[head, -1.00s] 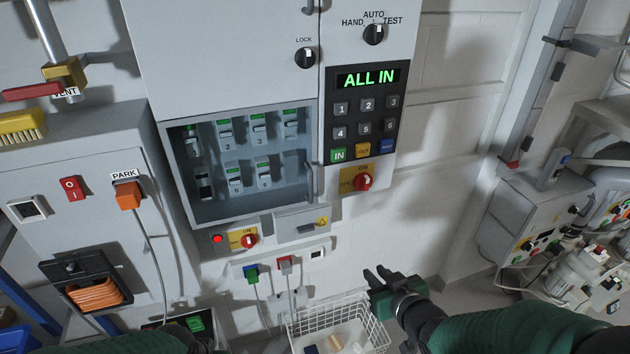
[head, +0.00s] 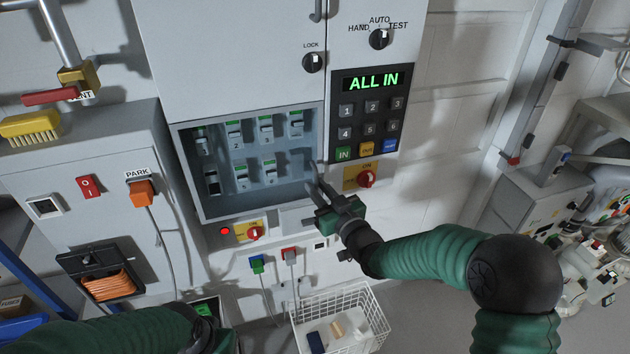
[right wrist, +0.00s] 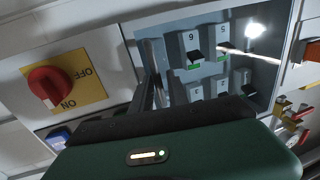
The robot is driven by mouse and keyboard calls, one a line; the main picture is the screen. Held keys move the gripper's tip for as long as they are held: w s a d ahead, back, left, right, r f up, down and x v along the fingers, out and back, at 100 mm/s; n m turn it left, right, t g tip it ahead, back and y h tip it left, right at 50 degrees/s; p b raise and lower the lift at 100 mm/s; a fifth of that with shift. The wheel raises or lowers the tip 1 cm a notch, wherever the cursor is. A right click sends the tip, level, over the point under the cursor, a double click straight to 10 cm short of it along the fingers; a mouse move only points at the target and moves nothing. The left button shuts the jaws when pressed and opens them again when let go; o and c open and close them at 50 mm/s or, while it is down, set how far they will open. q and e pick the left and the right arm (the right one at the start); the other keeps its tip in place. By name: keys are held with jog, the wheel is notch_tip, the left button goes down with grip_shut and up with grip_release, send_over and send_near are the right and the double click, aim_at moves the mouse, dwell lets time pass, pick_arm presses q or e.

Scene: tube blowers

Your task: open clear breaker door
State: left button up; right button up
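The clear breaker door (head: 290,190) covers the recessed breaker box in the grey cabinet, and it looks shut. Several numbered breakers (head: 237,133) show through it; they also show in the right wrist view (right wrist: 193,58). The door's handle is a thin upright bar at its right edge, partly hidden by my fingers. My right gripper (head: 316,182) is at that edge, its two fingers slightly apart, pointing up along the handle. Whether they touch it is unclear. In the right wrist view its dark fingers (right wrist: 152,90) stand by the door's edge. My left arm shows at the lower left; its fingers are not visible.
A red rotary switch (head: 366,179) is right of my gripper, below the keypad (head: 370,122). Another red switch (head: 254,233) is below the box. A white wire basket (head: 372,330) stands below. An orange PARK plug (head: 142,193) is left. Space before the door is free.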

jog(key=shift+x, duration=0.9)
jog(key=shift+d, duration=0.25)
grip_shut()
dwell(0.5)
